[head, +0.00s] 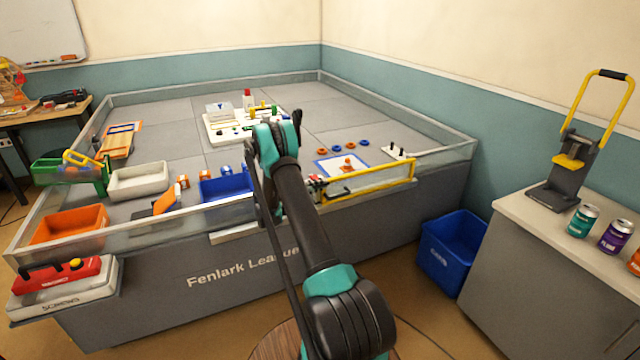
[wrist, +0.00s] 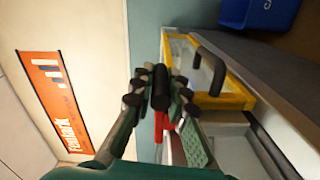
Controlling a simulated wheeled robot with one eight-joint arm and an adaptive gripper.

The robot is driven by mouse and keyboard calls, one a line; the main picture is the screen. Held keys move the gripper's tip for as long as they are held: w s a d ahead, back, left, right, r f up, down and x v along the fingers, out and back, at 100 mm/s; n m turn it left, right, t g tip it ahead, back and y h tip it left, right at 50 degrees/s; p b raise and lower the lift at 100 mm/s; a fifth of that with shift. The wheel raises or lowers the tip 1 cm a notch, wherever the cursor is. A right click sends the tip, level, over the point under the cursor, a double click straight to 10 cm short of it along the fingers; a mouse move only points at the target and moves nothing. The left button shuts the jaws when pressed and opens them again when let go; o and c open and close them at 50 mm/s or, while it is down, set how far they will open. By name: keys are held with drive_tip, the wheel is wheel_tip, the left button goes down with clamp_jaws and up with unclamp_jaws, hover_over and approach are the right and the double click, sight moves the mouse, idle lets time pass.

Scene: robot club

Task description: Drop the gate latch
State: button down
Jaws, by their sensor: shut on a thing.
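The gate (head: 412,167) has a yellow frame with a clear panel and is set in the front wall of the arena. Its yellow frame (wrist: 236,101) and a black handle (wrist: 211,68) also show in the wrist view. The gate latch has a red bar (wrist: 160,126) with a black grip, beside the gate. In the wrist view my gripper (wrist: 160,86) is shut on the black grip, one finger on each side. In the head view a red part of the latch (head: 316,181) shows at the gate's left end; my arm hides the gripper there.
A blue bin (head: 452,247) stands on the floor right of the arena. A counter (head: 520,225) with cans and a yellow-handled press (head: 566,165) is at the right. Inside the arena, a blue tray (head: 222,190) and a picture mat (head: 327,168) lie near the front wall.

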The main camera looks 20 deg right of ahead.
drive_tip(key=shift+f+m, duration=0.25)
drive_tip(key=shift+m, duration=0.05)
drive_tip(key=c, duration=1.5)
unclamp_jaws()
drive_tip(key=a, duration=1.2)
drive_tip(key=shift+s, duration=0.25)
